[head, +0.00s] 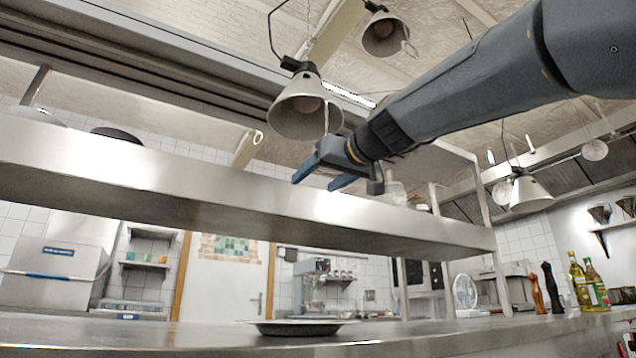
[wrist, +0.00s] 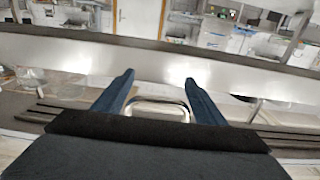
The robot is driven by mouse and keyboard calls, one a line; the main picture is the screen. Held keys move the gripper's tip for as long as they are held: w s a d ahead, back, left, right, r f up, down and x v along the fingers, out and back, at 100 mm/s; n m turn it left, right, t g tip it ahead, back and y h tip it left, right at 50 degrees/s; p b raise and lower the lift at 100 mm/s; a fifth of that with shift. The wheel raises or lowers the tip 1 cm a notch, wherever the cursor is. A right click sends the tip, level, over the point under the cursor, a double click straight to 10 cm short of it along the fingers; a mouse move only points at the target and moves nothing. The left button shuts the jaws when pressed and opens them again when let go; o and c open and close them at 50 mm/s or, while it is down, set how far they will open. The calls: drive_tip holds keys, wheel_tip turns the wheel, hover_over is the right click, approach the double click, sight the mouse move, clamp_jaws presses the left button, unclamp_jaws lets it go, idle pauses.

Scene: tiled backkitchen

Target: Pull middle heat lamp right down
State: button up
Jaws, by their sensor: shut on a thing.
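A cone-shaped metal heat lamp (head: 292,118) hangs above the steel shelf in the head view, its bulb showing in the shade. A thin pale handle (head: 326,116) hangs from this lamp towards my gripper (head: 315,181). My gripper is just below the lamp's rim, in front of the shelf, with its blue fingers pointing left and down. In the wrist view my gripper (wrist: 157,82) has a pale, rounded metal loop between its fingers, which looks like the handle. The exact contact is hidden. A second lamp (head: 384,38) hangs higher, and a third (head: 529,192) hangs at the right.
The long steel shelf (head: 130,182) crosses behind my gripper, with a dark pan (head: 118,135) on it. Below, a plate (head: 298,327) sits on the steel counter (head: 200,337). Oil bottles (head: 590,280) and pepper mills (head: 545,288) stand at the right.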

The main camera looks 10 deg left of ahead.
sight(328, 175)
drive_tip(key=shift+a+f, duration=0.1)
drive_tip(key=shift+f, duration=0.25)
drive_tip(key=o, duration=1.3)
drive_tip(key=shift+r, duration=0.1)
drive_tip(key=shift+s, duration=0.1)
drive_tip(key=v, duration=0.7)
drive_tip(key=shift+s+d, duration=0.2)
drive_tip(key=shift+d, duration=0.1)
drive_tip(key=shift+s+a, duration=0.1)
